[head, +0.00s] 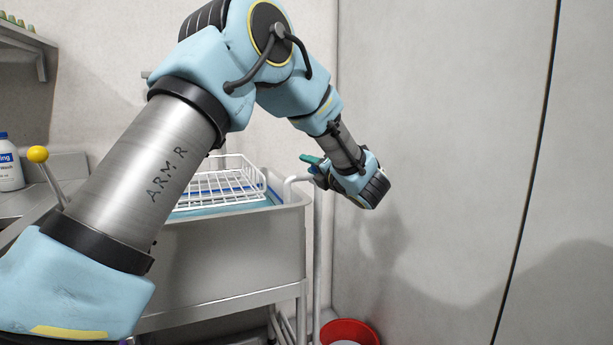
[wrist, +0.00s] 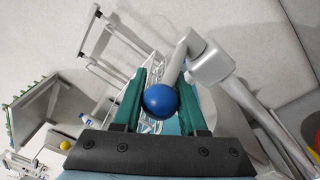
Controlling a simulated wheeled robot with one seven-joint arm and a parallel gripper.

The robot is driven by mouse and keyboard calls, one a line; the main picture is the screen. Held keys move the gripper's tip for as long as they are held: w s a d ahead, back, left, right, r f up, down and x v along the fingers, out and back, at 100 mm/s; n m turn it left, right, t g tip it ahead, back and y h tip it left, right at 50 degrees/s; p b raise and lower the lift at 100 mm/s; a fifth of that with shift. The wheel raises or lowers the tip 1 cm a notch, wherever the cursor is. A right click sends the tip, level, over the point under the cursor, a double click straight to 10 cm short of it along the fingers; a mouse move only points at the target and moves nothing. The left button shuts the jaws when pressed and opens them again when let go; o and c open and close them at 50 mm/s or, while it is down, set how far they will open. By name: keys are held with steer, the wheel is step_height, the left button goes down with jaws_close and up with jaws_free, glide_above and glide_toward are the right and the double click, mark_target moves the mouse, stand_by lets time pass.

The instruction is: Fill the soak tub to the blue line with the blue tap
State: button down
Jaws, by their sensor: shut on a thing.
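The soak tub (head: 235,255) is a grey basin on a metal stand, left of centre in the head view. A white wire rack (head: 222,182) sits in its top. Pale blue water (head: 222,208) shows below the rack, and a short stretch of blue line (head: 274,194) shows on the inner wall. I cannot tell exactly how the water stands against the line. The blue tap's round knob (wrist: 160,100) is between my gripper's green fingers (wrist: 160,104) in the wrist view, shut on it. Its grey tap body (wrist: 208,64) is just beyond. In the head view my gripper (head: 314,163) is at the tub's right end.
A yellow-knobbed lever (head: 38,154) and a white bottle with a blue cap (head: 9,166) stand at the left. A red bucket (head: 350,332) is on the floor right of the tub. A wall closes off the right side. My arm hides part of the tub.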

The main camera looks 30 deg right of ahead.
steer(key=shift+s+d+f+n+y+b, duration=0.1)
steer(key=shift+s+d+n+y+b, duration=0.1)
steer(key=shift+n+y+b, duration=0.3)
steer(key=shift+y, duration=0.3)
steer(key=c, duration=0.7)
jaws_free()
steer(key=shift+c, duration=0.2)
